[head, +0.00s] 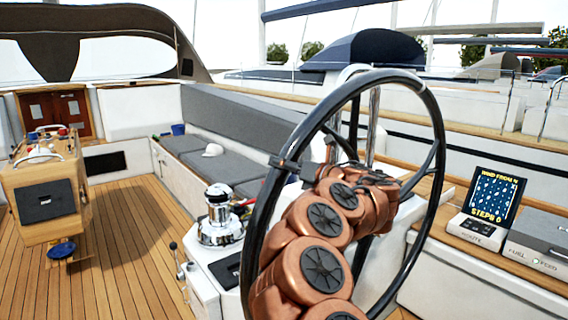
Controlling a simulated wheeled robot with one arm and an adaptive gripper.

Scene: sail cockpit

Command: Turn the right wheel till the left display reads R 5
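The wheel (435,115) is a large black-rimmed steering wheel in the right half of the head view. My copper-coloured arm crosses in front of its lower part and hides some of the spokes and hub. My gripper (287,165) is a small dark shape at the left side of the rim, around or against it. Its fingers are too small to tell whether they are closed on the rim. No display reading R and a number can be made out. A dark panel (226,272) beside the wheel's left rim shows no readable text.
A lit screen (492,195) at the right reads "WIND FROM N" and "STEPS 0". A grey box (540,240) sits beside it. A chrome winch (220,215) stands left of the wheel. A wooden table (75,180) is at the far left. Teak floor (130,250) is clear between.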

